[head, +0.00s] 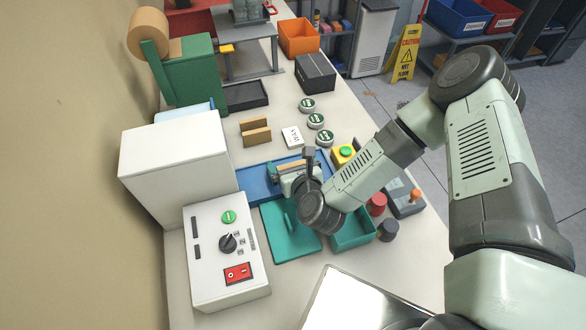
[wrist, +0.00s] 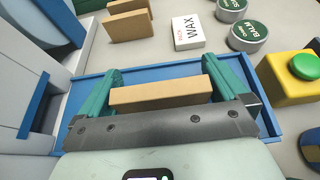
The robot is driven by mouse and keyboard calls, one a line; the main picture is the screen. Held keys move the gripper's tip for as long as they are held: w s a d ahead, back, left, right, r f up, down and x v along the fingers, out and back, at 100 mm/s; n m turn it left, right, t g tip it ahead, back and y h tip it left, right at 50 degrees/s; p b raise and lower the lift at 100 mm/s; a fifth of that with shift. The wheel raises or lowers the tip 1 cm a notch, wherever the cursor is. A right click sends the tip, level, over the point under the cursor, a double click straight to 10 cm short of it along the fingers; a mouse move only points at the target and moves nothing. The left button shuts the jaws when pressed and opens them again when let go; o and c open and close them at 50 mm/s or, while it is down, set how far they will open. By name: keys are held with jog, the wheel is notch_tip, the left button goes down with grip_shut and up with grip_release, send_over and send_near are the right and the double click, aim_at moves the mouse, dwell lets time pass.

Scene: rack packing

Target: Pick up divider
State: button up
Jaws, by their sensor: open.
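A tan wooden bar (wrist: 160,93), which looks like the divider, lies at the blue tray (wrist: 85,83). In the head view the bar (head: 290,166) shows beside the wrist, partly hidden by my gripper (head: 292,170). In the wrist view my gripper (wrist: 163,72) is open, with one teal finger at each end of the bar. I cannot tell whether the fingers touch it. The bar's lower part is hidden behind the gripper's grey front plate.
A tan two-panel piece (head: 255,138) and a white WAX box (head: 292,137) stand beyond the tray. Green-lidded tins (head: 316,121) and a yellow button box (head: 343,155) are to the right. A white cabinet (head: 176,160) is close on the left. A teal lid (head: 283,243) lies in front.

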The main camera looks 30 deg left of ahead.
jog(key=c, duration=0.7)
jog(key=shift+o, duration=0.2)
jog(key=shift+r, duration=0.1)
notch_tip(320, 180, up, 10)
jog(key=w+d+r+m+t+h, duration=0.3)
jog(key=w+d+r+m+h, duration=0.1)
jog(key=w+d+r, duration=0.9)
jog(key=w+d+r+m+h, duration=0.1)
jog(key=d+r+m+h, duration=0.1)
jog(key=d+r, duration=0.35)
jog(key=d+r+m+t+h, duration=0.1)
jog(key=d+r+h, duration=0.1)
jog(key=d, duration=0.7)
jog(key=w+d+r+m+h, duration=0.1)
jog(key=d+r+m+h, duration=0.1)
jog(key=d+r, duration=0.35)
jog(key=s+a+f+n+g+y, duration=0.1)
jog(key=a+f+n+y, duration=0.15)
jog(key=a+f, duration=0.6)
jog(key=s+a+f+n+y, duration=0.15)
jog(key=a+f+y, duration=0.35)
jog(key=a, duration=0.6)
jog(key=s+a+f+n+g+y, duration=0.2)
jog(key=s+a+f+n, duration=0.3)
jog(key=s+a+f, duration=0.7)
jog(key=shift+s+a+f+g+y, duration=0.3)
jog(key=shift+a+g, duration=0.2)
jog(key=shift+a, duration=0.25)
